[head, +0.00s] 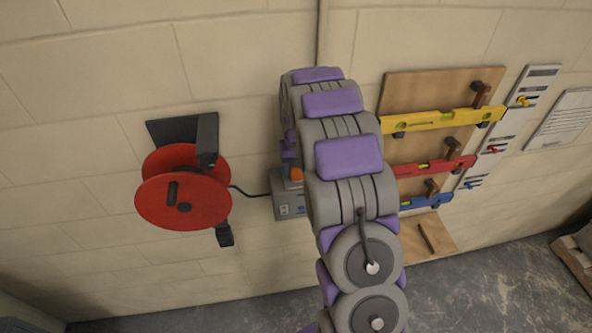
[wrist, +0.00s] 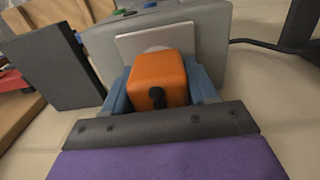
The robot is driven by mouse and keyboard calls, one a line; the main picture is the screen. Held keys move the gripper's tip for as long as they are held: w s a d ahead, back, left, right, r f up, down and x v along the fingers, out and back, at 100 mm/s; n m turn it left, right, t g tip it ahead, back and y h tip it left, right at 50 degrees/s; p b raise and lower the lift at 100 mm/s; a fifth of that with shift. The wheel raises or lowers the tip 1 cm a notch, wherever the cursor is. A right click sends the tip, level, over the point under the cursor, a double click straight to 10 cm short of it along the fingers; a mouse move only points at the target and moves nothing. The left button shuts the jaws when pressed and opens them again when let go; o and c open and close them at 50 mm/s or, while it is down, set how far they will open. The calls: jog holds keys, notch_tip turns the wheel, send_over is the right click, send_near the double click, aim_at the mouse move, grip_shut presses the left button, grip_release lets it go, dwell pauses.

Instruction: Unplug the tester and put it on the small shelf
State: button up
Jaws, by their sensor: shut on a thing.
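The tester is a small orange block with a dark knob. In the wrist view the tester (wrist: 158,72) sits between the blue fingers of my gripper (wrist: 159,88), which is shut on it. It is up against the pale plate of a grey socket box (wrist: 208,25); I cannot tell whether its pins are still in. In the head view a bit of the orange tester (head: 296,174) shows beside my arm, at the socket box (head: 286,207). My arm hides most of the gripper there. A dark slab (wrist: 62,75) stands left in the wrist view, possibly the small shelf.
A red cable reel (head: 170,200) hangs left, its black cable (head: 250,193) running to the socket box. Right of my arm, a wooden board (head: 400,92) carries yellow (head: 440,120), red (head: 432,167) and blue (head: 425,201) levels. Plain wall lies between reel and floor.

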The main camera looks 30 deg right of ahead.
jog(key=c, duration=0.3)
jog(key=shift+r+p, duration=0.55)
jog(key=shift+r, duration=2.45)
